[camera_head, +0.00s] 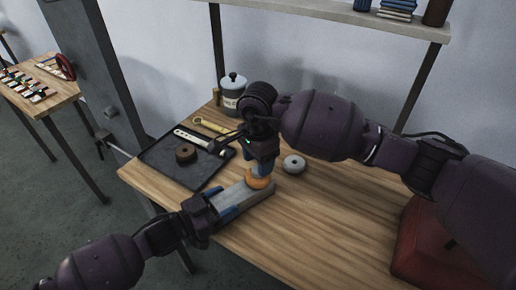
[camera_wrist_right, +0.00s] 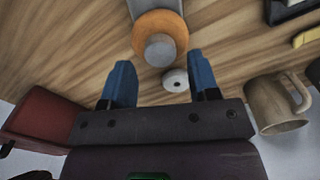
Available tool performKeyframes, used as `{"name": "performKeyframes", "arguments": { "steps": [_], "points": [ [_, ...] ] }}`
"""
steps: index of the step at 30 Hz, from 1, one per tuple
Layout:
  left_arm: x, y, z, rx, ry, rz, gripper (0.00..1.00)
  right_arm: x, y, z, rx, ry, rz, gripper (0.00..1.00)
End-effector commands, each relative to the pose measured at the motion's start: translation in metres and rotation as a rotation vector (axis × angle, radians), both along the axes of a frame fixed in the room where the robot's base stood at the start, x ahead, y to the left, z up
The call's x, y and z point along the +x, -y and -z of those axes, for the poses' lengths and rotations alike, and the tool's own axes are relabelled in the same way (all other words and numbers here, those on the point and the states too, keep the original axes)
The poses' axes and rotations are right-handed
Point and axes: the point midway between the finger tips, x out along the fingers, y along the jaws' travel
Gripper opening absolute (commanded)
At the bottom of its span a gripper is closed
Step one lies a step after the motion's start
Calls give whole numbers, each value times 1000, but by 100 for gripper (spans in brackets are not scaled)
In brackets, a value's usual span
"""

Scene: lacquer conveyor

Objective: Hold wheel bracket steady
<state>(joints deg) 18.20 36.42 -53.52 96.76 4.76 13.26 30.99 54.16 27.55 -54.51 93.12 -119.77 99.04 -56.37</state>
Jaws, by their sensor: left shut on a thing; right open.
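The grey wheel bracket (camera_head: 240,198) lies along the wooden table, with my left gripper (camera_head: 221,204) shut on its near left end. An orange wheel (camera_head: 262,184) is at the bracket's far end. In the right wrist view the orange wheel (camera_wrist_right: 172,22) has a grey round hub (camera_wrist_right: 160,50) in its middle, and a piece of the bracket (camera_wrist_right: 150,5) shows at the top edge. My right gripper (camera_head: 256,168) points down just above the wheel, partly hiding it. Its blue fingers (camera_wrist_right: 162,82) are open and empty, with the wheel beyond their tips.
A lidded pot (camera_head: 233,94) stands behind. A red box (camera_head: 422,245) is at right. The front table area is clear.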

Motion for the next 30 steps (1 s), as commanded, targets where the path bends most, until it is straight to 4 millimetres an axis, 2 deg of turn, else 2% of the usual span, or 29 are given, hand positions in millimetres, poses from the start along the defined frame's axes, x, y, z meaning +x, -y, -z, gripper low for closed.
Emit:
{"name": "performKeyframes", "arguments": {
  "steps": [3,7,19,28,30],
  "points": [
    [0,0,0,-1,-1,0,0,0,0,14,0,-1,3,55],
    [0,0,0,-1,-1,0,0,0,0,23,0,0,1,55],
    [0,0,0,0,0,0,0,0,0,27,0,0,1,54],
    [0,0,0,0,0,0,0,0,0,26,-1,1,1,8],
    [0,0,0,0,0,0,0,0,0,26,-1,1,3,6]
  ]
}}
